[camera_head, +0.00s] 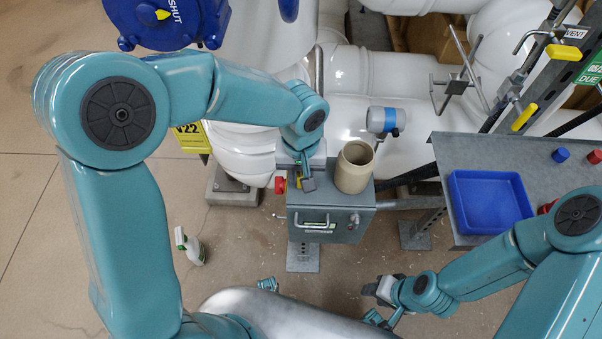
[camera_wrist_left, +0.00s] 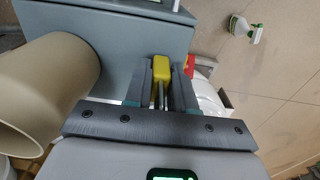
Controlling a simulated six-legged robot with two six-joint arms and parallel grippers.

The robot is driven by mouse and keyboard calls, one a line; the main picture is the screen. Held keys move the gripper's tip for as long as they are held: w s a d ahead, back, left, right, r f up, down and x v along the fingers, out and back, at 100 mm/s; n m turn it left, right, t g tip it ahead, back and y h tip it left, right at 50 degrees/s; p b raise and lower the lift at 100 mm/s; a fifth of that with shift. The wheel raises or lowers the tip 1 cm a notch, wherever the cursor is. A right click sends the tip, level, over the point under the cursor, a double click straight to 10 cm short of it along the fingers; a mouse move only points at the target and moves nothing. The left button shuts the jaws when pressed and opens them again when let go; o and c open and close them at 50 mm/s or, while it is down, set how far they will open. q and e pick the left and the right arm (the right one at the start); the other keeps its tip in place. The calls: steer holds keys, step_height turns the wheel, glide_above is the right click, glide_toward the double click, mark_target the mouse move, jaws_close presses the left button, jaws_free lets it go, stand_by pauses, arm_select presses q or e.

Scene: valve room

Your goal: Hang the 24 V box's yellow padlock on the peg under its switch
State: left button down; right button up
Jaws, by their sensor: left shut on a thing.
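A yellow padlock (camera_wrist_left: 161,66) is between the fingers of my left gripper (camera_wrist_left: 162,80) in the left wrist view, with its metal shackle on the side towards the camera. In the head view my left gripper (camera_head: 304,182) is at the left part of the grey box's top (camera_head: 331,222). A red switch (camera_head: 280,185) sticks out at the box's left side; its red part also shows beside the fingers in the wrist view (camera_wrist_left: 189,66). I cannot make out the peg. My right gripper (camera_head: 380,291) is low at the right, away from the box; its jaws are unclear.
A beige cylindrical pot (camera_head: 355,167) stands on the box, close to my left gripper. A spray bottle (camera_head: 190,246) is on the floor at the left. A blue tray (camera_head: 490,200) lies on the grey bench at the right. White pipes fill the back.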

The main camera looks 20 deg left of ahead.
arm_select(q)
steer(key=shift+w, duration=0.1)
steer(key=shift+f, duration=0.2)
steer(key=c, duration=0.9)
jaws_free()
steer(key=shift+c, duration=0.2)
steer(key=shift+r, duration=0.1)
step_height(320, 180, up, 7)
steer(key=shift+r+p, duration=0.15)
steer(key=shift+p, duration=0.7)
